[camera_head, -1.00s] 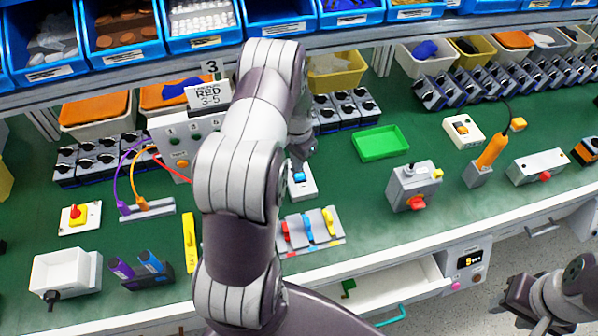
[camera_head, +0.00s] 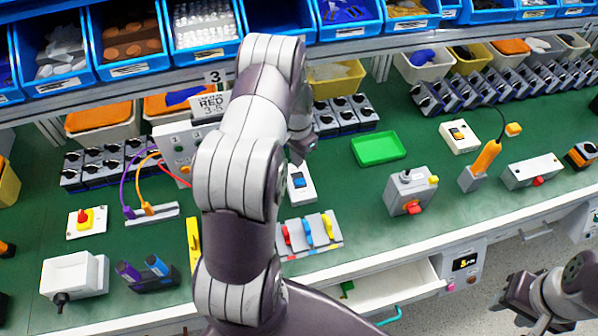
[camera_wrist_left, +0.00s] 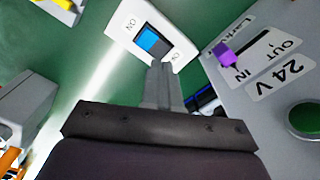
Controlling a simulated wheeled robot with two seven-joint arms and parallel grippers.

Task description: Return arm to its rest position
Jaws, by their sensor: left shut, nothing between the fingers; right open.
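My left arm (camera_head: 240,180) reaches up over the middle of the bench and hides part of it. My left gripper (camera_head: 298,155) is shut and empty, just above and behind a white rocker switch (camera_head: 301,184) with a blue rocker. In the left wrist view the shut fingertips (camera_wrist_left: 162,72) are close to the same switch (camera_wrist_left: 140,34), with its blue rocker; I cannot tell touching from apart there. My right gripper (camera_head: 518,290) is open and empty at the lower right, in front of the bench.
A grey box with a red rotary knob (camera_head: 411,191) stands right of the rocker switch, and a green tray (camera_head: 378,149) lies behind it. A grey control box (camera_head: 181,146) with plugged cables stands left of my forearm. An open drawer (camera_head: 385,278) sticks out below the bench.

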